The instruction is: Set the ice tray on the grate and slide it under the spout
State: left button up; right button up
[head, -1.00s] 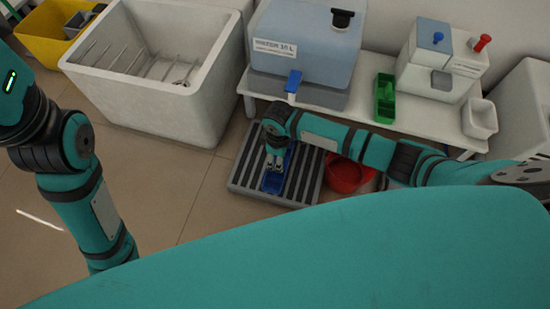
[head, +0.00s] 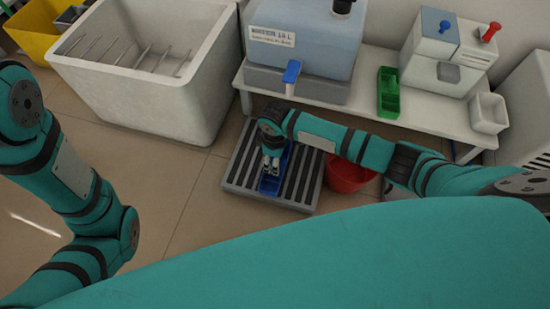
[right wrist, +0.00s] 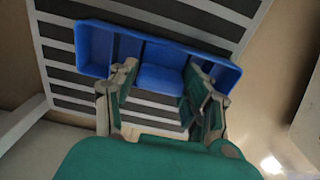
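The blue ice tray (head: 268,184) lies on the grey slatted grate (head: 240,172) on the floor. My right gripper (head: 271,163) is over the tray. The blue-levered spout (head: 291,72) sits on the front of the water tank (head: 305,40), above and behind the grate. My left gripper is out of view.
A white bench (head: 430,125) carries the tank, a green tray (head: 388,92), a dispenser box (head: 430,50) and a white bin (head: 488,112). A red bucket (head: 347,175) stands right of the grate, a white sink (head: 140,75) at left. Floor left of the grate is clear.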

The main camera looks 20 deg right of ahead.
jog(key=shift+o, duration=1.4)
jog(key=shift+r, duration=0.1)
